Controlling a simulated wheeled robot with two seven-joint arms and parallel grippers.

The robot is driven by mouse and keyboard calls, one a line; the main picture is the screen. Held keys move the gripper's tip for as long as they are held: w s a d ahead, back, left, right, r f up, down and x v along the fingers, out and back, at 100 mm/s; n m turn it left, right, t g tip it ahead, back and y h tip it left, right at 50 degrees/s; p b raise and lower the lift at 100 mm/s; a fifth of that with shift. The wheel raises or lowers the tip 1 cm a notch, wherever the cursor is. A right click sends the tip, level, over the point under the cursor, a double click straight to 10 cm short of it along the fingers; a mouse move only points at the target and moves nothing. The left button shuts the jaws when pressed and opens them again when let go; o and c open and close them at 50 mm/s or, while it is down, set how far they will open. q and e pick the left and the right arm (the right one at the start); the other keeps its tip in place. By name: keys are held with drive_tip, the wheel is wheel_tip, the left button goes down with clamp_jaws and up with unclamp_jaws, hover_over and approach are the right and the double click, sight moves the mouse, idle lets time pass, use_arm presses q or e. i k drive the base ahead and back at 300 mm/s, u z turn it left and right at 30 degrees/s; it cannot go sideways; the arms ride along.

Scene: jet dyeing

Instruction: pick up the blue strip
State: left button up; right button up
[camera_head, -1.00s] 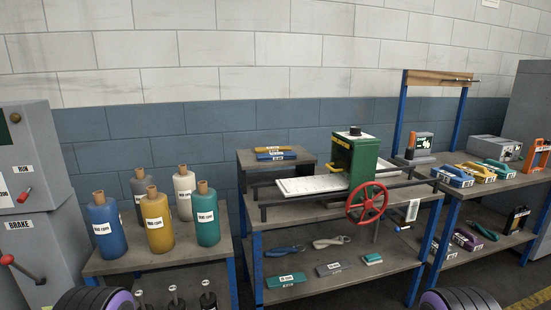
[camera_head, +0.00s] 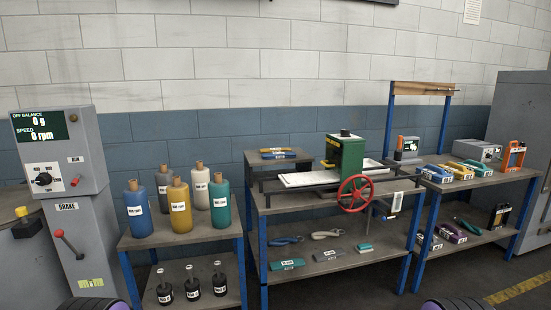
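A thin blue strip (camera_head: 279,156) with a white label lies on the small raised shelf (camera_head: 262,165) at the back left of the middle bench. A yellow strip (camera_head: 275,150) lies just behind it, close to it. Small blue packs (camera_head: 434,176) lie on the right bench; they look thicker than the strip. Neither of my grippers is in view. Only rounded dark and purple parts, likely of my own arms, show at the bottom edge.
A green press (camera_head: 346,157) with a red handwheel (camera_head: 358,193) and rails stands right of the raised shelf. Several bottles, including a teal one (camera_head: 220,204), stand on the left bench. A grey control cabinet (camera_head: 63,150) is at far left. Floor shows in front.

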sight(284, 154)
drive_tip(key=u, duration=0.35)
drive_tip(key=i, duration=1.7)
drive_tip(key=z, duration=0.65)
